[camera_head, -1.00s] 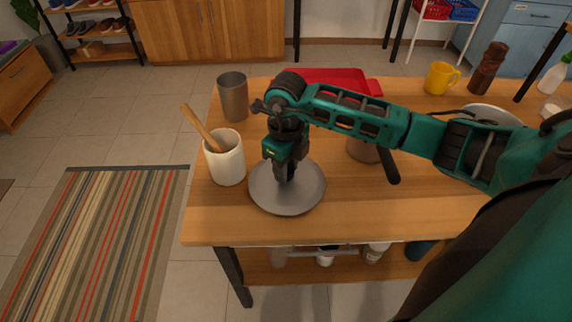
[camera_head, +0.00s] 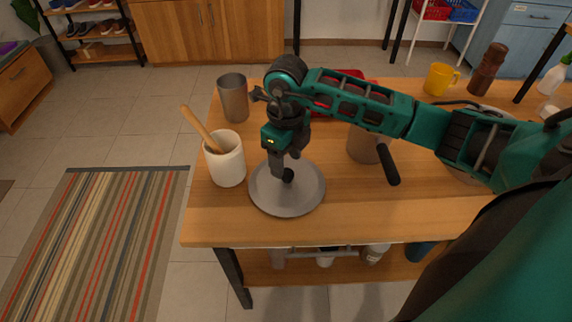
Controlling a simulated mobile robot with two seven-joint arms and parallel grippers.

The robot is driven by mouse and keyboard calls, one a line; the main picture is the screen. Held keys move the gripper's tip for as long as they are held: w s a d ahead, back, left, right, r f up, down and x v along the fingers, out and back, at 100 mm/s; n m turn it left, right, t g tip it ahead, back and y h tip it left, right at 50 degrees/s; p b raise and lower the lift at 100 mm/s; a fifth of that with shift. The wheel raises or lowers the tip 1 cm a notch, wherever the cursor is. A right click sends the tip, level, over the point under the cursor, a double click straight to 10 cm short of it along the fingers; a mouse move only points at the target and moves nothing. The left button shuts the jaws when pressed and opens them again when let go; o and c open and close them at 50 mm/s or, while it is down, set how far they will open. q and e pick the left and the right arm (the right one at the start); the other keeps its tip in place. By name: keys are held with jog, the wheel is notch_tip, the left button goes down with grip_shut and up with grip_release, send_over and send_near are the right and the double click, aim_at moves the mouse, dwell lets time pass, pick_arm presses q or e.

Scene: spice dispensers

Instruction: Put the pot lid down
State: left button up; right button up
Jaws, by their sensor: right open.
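The grey round pot lid (camera_head: 300,200) lies flat on the wooden table, near its front left part. Its dark knob (camera_head: 288,175) shows near the middle. My right gripper (camera_head: 285,168) is open, pointing down just above the lid, with its fingers by the knob. I cannot tell whether a finger still touches the knob. A pot (camera_head: 364,146) with a black handle (camera_head: 389,164) stands to the right of the lid, partly hidden behind my right arm. My left gripper is not in view.
A white crock (camera_head: 227,165) with a wooden utensil stands left of the lid, a metal cup (camera_head: 234,100) behind it. A red tray (camera_head: 350,76) is partly hidden behind my arm. A yellow mug (camera_head: 438,80) and brown mill (camera_head: 487,70) stand at the back right. The front table edge is clear.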

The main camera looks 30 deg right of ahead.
aim_at(286, 172)
notch_tip(286, 172, up, 9)
jog(key=shift+s+f, duration=0.1)
jog(key=shift+f, duration=0.1)
dwell(0.6)
